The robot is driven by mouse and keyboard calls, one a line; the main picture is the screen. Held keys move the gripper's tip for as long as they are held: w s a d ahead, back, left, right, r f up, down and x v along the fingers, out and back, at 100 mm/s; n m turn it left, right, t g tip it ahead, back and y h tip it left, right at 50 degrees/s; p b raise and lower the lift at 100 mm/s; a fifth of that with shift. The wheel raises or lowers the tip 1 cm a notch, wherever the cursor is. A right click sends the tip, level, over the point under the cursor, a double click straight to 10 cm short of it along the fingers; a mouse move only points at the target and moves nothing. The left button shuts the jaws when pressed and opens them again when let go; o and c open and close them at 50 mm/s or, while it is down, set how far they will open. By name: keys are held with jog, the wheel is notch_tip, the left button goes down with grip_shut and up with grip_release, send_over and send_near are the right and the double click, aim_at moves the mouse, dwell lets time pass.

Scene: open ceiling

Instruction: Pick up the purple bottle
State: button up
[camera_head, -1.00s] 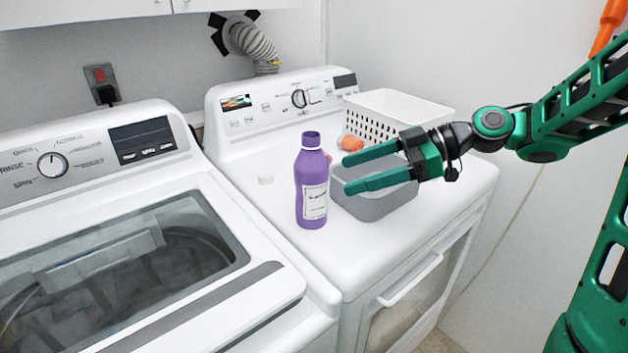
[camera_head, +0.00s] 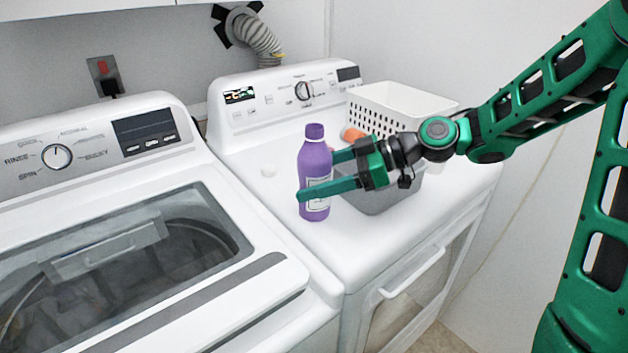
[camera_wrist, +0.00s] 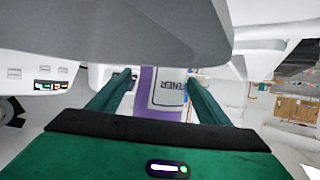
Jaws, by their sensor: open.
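The purple bottle (camera_head: 315,160) stands upright on the white dryer top, with a white label on its front. My gripper (camera_head: 318,175) is open, with its green fingers level and reaching left around the bottle. The near finger passes in front of the bottle's lower half. The far finger goes behind it and its tip is hidden. In the wrist view the bottle (camera_wrist: 147,98) shows between my two fingers, with its label to the right of its purple side. I cannot tell whether either finger touches it.
A grey bin (camera_head: 385,200) stands just right of the bottle, beneath my gripper. A white perforated basket (camera_head: 405,108) and an orange item (camera_head: 352,134) are behind. The dryer's front edge is clear.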

jog(key=c, duration=1.2)
